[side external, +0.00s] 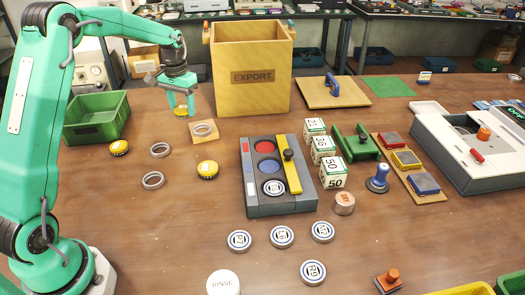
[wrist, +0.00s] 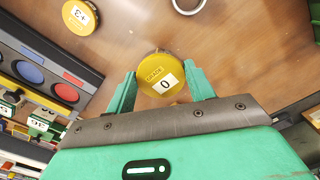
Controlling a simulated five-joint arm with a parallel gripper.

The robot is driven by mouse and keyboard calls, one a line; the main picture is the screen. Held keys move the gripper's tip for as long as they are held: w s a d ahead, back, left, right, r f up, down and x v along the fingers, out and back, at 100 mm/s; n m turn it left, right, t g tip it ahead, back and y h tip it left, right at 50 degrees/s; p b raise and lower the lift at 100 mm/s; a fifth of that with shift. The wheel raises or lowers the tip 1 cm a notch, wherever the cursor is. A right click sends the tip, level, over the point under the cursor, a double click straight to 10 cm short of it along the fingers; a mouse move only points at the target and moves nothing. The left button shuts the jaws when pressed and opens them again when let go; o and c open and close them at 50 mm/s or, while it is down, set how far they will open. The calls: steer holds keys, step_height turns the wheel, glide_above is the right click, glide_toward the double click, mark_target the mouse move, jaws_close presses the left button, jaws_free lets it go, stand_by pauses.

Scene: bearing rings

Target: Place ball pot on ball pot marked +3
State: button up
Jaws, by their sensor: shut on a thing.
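My gripper (side external: 181,104) is shut on a yellow ball pot (side external: 181,111), held above the table at the back left. In the wrist view the held pot (wrist: 159,74) shows a white label reading 0 between my two fingers (wrist: 163,88). The ball pot marked +3 (wrist: 79,15) lies at the upper left of the wrist view, apart from my gripper. It appears to be the yellow pot (side external: 207,170) left of the grey tray. Another yellow pot (side external: 119,148) stands farther left, its label unreadable.
Two metal rings (side external: 160,150) (side external: 152,180) lie between the pots. Another ring (side external: 203,129) sits on a tan square near my gripper. The grey tray (side external: 284,204) with coloured discs stands right. A green bin (side external: 97,119) and a tall EXPORT box (side external: 252,96) stand behind.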

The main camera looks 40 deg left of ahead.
steer(key=s+d+r, duration=0.1)
steer(key=s+d, duration=0.4)
steer(key=d, duration=0.8)
steer(key=s+d+r, duration=0.1)
steer(key=s+d, duration=0.5)
steer(key=d, duration=0.6)
glide_above(207, 168)
steer(key=shift+n, duration=0.3)
step_height(207, 168, down, 7)
steer(key=shift+f, duration=2)
steer(key=shift+f, duration=0.1)
steer(key=o, duration=1)
steer(key=shift+o, duration=0.2)
